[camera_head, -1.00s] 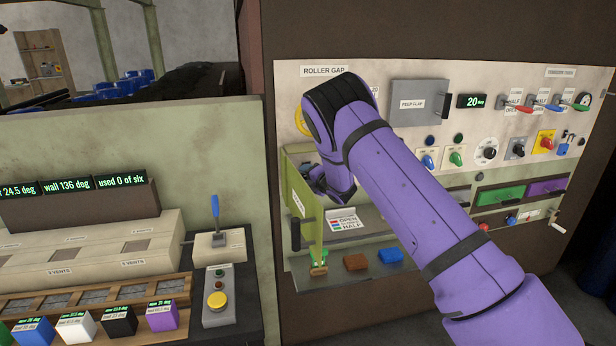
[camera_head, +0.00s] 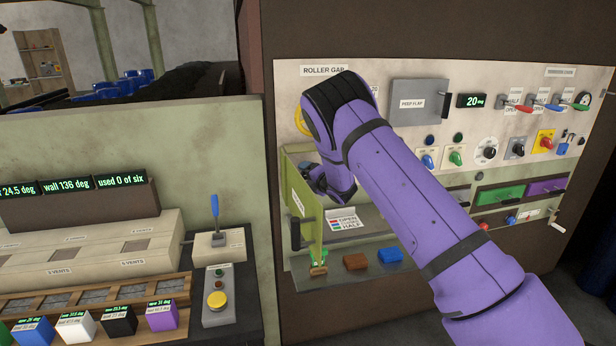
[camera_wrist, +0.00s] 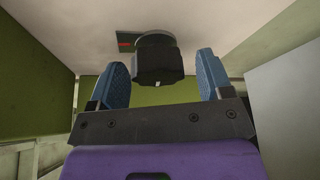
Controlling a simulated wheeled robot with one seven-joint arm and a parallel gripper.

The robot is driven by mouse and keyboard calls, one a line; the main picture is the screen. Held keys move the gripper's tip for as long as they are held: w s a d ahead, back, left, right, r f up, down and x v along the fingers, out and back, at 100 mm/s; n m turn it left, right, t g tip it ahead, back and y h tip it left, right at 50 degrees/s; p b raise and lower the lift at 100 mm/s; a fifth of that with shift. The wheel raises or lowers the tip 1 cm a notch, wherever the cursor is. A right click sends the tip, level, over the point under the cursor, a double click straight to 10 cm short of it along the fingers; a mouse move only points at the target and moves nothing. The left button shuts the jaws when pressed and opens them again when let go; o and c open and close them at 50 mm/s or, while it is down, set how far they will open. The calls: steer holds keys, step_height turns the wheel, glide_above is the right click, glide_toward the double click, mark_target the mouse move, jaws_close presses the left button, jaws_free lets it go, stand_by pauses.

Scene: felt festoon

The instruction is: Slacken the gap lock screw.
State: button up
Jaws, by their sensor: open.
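In the wrist view a dark, blocky knob (camera_wrist: 158,68), which looks like the gap lock screw, has a small white mark on its near face. A round grey-green disc (camera_wrist: 156,39) and a dark plate with a red mark (camera_wrist: 125,43) are behind it. My gripper (camera_wrist: 162,60) is open, its two blue fingers on either side of the knob with a visible gap on each side. I cannot tell whether the fingertips reach fully past it. In the head view my purple arm hides the knob and most of my gripper.
An open green door (camera_head: 306,205) with a dark handle stands left of my wrist. A shelf (camera_head: 350,277) below holds several small coloured blocks. The peep flap (camera_head: 419,100) and a panel of switches are to the right. In the wrist view a green wall (camera_wrist: 35,75) and a grey panel (camera_wrist: 288,105) flank my gripper.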

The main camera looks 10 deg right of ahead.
steer(key=v, duration=1)
steer(key=shift+s+d, duration=0.15)
steer(key=shift+s, duration=0.05)
steer(key=shift+r, duration=0.15)
